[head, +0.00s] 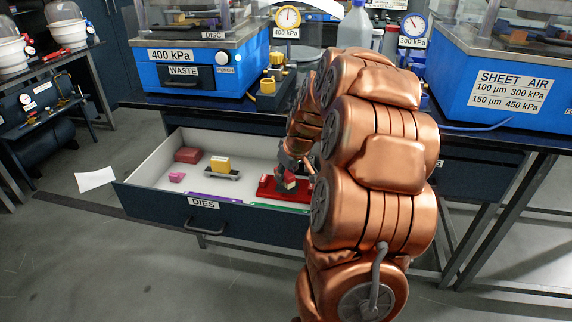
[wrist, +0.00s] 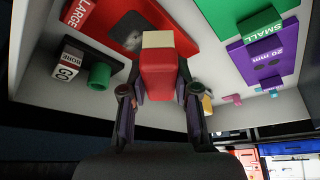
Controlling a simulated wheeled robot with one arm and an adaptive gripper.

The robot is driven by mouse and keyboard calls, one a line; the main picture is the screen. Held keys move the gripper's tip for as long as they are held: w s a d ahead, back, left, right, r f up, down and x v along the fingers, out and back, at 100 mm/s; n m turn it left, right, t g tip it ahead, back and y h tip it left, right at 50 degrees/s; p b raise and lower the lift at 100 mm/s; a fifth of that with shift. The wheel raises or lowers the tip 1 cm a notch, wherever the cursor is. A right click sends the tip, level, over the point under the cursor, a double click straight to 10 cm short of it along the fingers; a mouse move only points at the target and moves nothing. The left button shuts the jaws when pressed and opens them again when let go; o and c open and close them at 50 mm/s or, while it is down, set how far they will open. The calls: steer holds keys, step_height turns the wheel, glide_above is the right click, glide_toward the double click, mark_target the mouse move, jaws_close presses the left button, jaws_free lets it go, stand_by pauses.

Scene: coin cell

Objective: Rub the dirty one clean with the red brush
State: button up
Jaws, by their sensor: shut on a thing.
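My gripper (head: 288,178) is low in the open DIES drawer, over its right part. In the wrist view my gripper (wrist: 158,95) is shut on a red block with a cream end, which looks like the red brush (wrist: 160,82). A red holder marked LARGE (wrist: 92,22) lies by the brush, with a dark square face (wrist: 118,30) bearing a greyish smudge. This red holder also shows in the head view (head: 266,187). I cannot tell whether the brush touches it. A green holder marked SMALL (wrist: 240,15) and a purple one marked 20 mm (wrist: 268,40) lie apart from it.
A BORE GO block (wrist: 68,65) is near a green cylinder (wrist: 100,76). Blue machines (head: 185,75) stand on the bench above.

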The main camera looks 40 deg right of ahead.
steer(key=shift+r, duration=1.35)
steer(key=shift+r+p, duration=0.1)
steer(key=shift+p, duration=0.2)
